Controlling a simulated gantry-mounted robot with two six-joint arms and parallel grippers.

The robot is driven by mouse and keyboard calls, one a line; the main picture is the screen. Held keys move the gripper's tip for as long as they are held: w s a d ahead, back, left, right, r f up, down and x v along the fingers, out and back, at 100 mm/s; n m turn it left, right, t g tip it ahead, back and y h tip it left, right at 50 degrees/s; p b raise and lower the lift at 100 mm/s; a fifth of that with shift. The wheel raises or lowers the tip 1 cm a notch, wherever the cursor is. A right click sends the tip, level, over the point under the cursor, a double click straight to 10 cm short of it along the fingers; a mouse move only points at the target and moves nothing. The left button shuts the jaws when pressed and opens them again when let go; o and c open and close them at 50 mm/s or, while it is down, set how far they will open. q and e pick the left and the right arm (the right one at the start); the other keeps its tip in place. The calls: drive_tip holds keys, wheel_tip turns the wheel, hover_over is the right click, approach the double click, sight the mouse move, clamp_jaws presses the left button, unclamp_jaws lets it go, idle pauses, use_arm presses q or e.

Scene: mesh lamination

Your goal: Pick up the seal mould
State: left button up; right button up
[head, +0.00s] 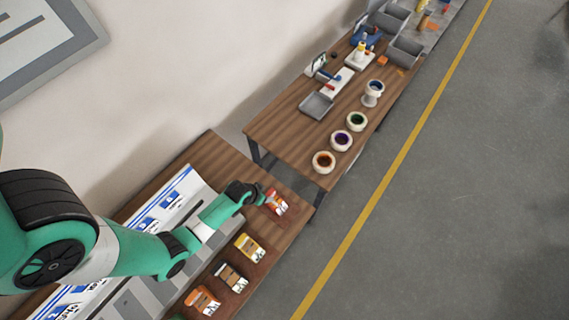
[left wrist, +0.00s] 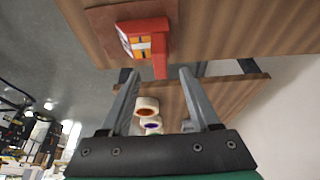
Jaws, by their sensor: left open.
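My left gripper (head: 264,194) reaches over the near wooden table to a red block-like item with a pale label (head: 277,203) near the table's far end. In the left wrist view the red item (left wrist: 146,36) is just beyond the fingertips (left wrist: 158,74). Its narrow red stem points toward the space between the open fingers, which hold nothing. It rests on a brown pad (left wrist: 100,20). It looks like the seal mould, but the label is too small to read. My right gripper is out of view.
Yellow (head: 249,247), black (head: 231,277) and orange (head: 203,301) labelled items stand in a row along the same table. A second table (head: 285,140) beyond holds several tape rolls, including an orange-centred one (head: 323,162), and a grey tray (head: 316,105). Open floor lies to the right.

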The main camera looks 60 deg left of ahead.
sight(268, 194)
use_arm(q)
drive_tip(key=shift+x, duration=0.8)
drive_tip(key=shift+f+b, duration=0.3)
drive_tip(key=b+x, duration=0.2)
drive_tip(key=x, duration=0.3)
drive_tip(key=shift+w, duration=0.15)
clamp_jaws()
drive_tip(key=shift+r, duration=0.1)
